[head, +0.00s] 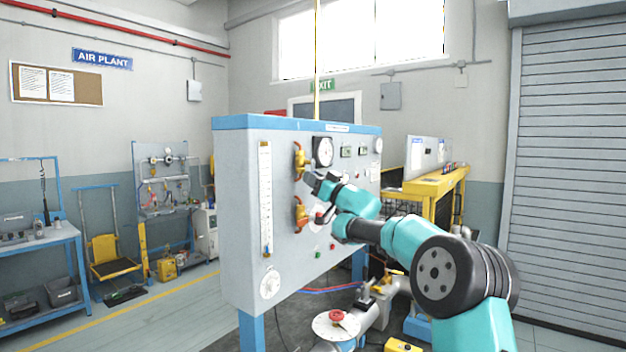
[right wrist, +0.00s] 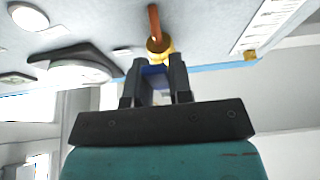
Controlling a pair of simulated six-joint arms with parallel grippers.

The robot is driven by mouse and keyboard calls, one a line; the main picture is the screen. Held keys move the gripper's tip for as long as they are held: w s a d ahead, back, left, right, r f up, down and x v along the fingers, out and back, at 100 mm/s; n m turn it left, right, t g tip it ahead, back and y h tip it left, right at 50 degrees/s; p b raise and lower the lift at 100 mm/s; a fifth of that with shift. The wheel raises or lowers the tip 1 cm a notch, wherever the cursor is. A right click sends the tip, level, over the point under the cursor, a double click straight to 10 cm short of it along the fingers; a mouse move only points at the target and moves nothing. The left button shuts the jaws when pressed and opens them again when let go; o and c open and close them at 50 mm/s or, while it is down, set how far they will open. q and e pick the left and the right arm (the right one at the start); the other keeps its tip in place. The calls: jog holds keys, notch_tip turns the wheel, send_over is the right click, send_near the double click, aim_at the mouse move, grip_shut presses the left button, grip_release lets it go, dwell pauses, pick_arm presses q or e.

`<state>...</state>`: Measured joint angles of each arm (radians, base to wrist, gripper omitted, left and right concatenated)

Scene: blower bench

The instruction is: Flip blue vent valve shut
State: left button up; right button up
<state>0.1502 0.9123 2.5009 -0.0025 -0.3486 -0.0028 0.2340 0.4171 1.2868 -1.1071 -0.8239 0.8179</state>
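My right gripper (head: 309,177) is in front of the grey panel, between an upper brass-yellow valve (head: 299,160) and a lower one (head: 300,214). In the right wrist view its two fingers (right wrist: 160,68) stand apart. A dark blue patch shows between the fingers. No blue valve handle can be made out for certain in the head view. My left gripper is not in view.
The panel (head: 232,200) carries a tall scale tube (head: 265,200), a round gauge (head: 323,151) and small buttons. Pipework with a red knob (head: 337,317) stands low in front. A yellow bench (head: 440,184) is behind on the right.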

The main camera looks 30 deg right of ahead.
grip_shut()
